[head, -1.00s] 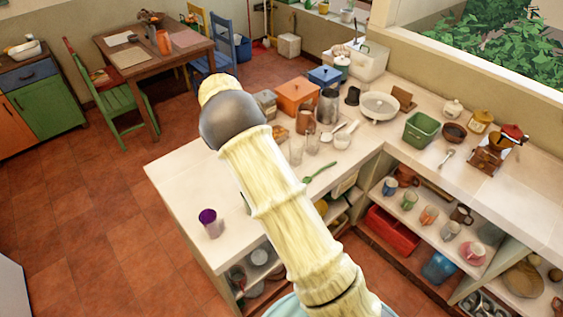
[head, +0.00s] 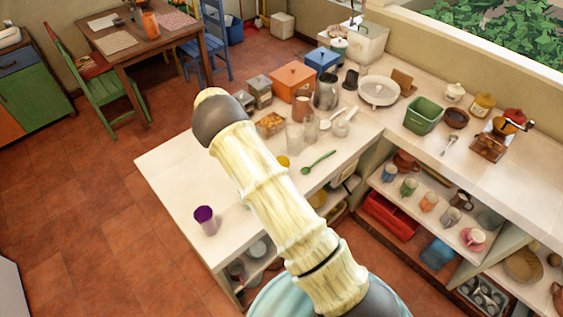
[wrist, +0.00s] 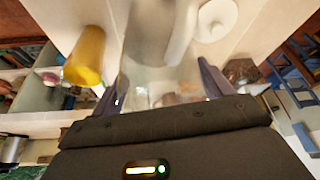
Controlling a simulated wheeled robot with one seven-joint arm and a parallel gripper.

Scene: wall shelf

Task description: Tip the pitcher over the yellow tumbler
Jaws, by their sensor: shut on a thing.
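The yellow tumbler (wrist: 85,57) shows at the upper left in the wrist view, beside the held pitcher and apart from my gripper. In the head view only a bit of a yellow thing (head: 284,161), likely this tumbler, shows past my arm. A clear, glassy thing, which I take as the pitcher (wrist: 150,45), is between the fingers of my gripper (wrist: 160,95) in the wrist view. It is blurred, so its tilt and contents cannot be told.
A purple cup (head: 205,220) stands near the counter's left edge. Clear glasses (head: 295,136), a green spoon (head: 319,162), a metal jug (head: 326,92) and an orange box (head: 294,80) stand or lie farther back. The counter's front left stretch (head: 175,178) is mostly clear.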

